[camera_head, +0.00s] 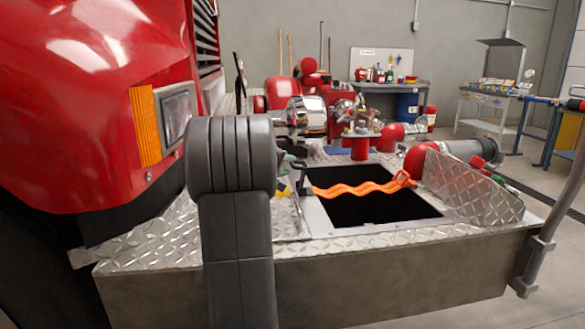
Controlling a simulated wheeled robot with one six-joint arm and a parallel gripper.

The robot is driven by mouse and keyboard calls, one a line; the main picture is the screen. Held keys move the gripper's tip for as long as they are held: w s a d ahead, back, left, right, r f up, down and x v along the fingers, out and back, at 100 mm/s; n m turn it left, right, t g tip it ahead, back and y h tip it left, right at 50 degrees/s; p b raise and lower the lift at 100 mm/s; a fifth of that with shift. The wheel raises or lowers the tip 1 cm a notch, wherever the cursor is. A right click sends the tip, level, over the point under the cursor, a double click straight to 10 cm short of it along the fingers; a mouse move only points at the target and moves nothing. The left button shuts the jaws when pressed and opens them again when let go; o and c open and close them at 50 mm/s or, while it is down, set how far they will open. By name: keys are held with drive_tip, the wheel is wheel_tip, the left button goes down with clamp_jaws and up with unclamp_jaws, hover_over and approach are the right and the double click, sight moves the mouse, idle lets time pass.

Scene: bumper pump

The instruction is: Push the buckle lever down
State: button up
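A wavy orange strap (355,188) stretches across a dark rectangular opening in the diamond-plate bumper deck (160,243). At the strap's left end, a small dark upright piece (302,180) at the opening's edge looks like the buckle lever. It seems raised, but it is too small to be sure. My thick grey arm link stands in front, just left of it.
A red fire truck body (95,95) fills the left side. Red and chrome pump fittings (340,112) stand behind the opening. A tilted diamond-plate lid (470,188) and a grey cylinder (465,149) are at the right. Workbenches stand farther back, with open floor between.

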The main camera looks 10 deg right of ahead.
sight(293, 163)
drive_tip(key=shift+x, duration=1.9)
clamp_jaws()
